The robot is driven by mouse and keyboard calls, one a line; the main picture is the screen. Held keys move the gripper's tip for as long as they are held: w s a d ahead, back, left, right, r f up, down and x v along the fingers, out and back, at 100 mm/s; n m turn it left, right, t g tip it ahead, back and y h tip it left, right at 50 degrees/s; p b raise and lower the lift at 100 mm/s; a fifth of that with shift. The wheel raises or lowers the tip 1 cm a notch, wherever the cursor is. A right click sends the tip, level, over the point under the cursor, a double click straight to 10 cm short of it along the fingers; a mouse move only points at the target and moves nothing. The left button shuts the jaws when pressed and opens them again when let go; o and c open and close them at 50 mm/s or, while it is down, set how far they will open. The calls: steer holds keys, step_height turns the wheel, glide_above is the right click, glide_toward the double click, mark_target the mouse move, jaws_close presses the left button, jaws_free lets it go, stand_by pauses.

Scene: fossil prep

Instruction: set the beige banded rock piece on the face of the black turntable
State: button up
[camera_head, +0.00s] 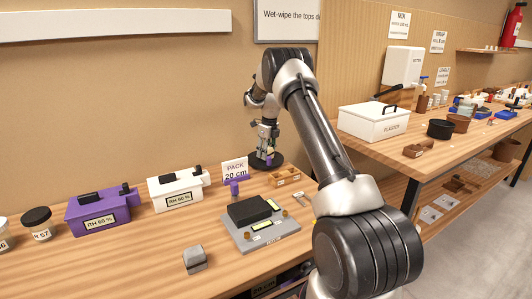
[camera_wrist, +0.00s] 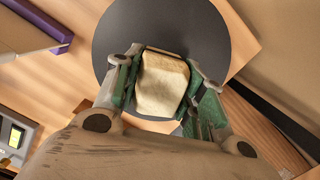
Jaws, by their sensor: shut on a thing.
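The black turntable (camera_head: 277,161) stands at the back of the wooden bench in the head view. Its round dark face (camera_wrist: 115,35) fills the upper middle of the wrist view. My gripper (camera_head: 264,150) is just over the turntable, pointing down. In the wrist view my gripper (camera_wrist: 163,86) is shut on the beige banded rock piece (camera_wrist: 162,84), with green pads on both sides of it. The rock appears over the disc's face, nearer its lower part in that view. Whether it touches the face cannot be told. In the head view the rock is not clearly visible.
A grey scale (camera_head: 252,224) with a black top is in front. Purple (camera_head: 98,212) and white (camera_head: 177,190) boxes line the back left.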

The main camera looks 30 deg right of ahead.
steer(key=shift+f, duration=0.1)
steer(key=o, duration=1.2)
step_height(320, 180, up, 14)
steer(key=s+n, duration=0.1)
steer(key=s, duration=0.1)
steer(key=s+a+r+n, duration=0.4)
steer(key=s+r+n, duration=0.2)
steer(key=s+r, duration=0.3)
steer(key=s+a+r+n+t, duration=0.1)
steer(key=s+a+r+n, duration=0.3)
steer(key=s, duration=0.4)
steer(key=s+a+r+n+t, duration=0.1)
steer(key=s+a+r+n, duration=0.1)
steer(key=s+r+n, duration=0.35)
steer(key=s+a+f+n, duration=0.1)
steer(key=s+f+n, duration=0.1)
steer(key=s+n, duration=0.3)
steer(key=s+a+f+n, duration=0.1)
steer(key=s+f+n, duration=0.2)
steer(key=s, duration=0.9)
steer(key=s+a+f+n+t, duration=0.1)
steer(key=s+f+n, duration=0.1)
steer(key=s+n, duration=0.4)
steer(key=s, duration=0.3)
steer(key=shift+a+f+n+h, duration=0.25)
steer(key=shift+n+h, duration=0.05)
steer(key=shift+n, duration=0.05)
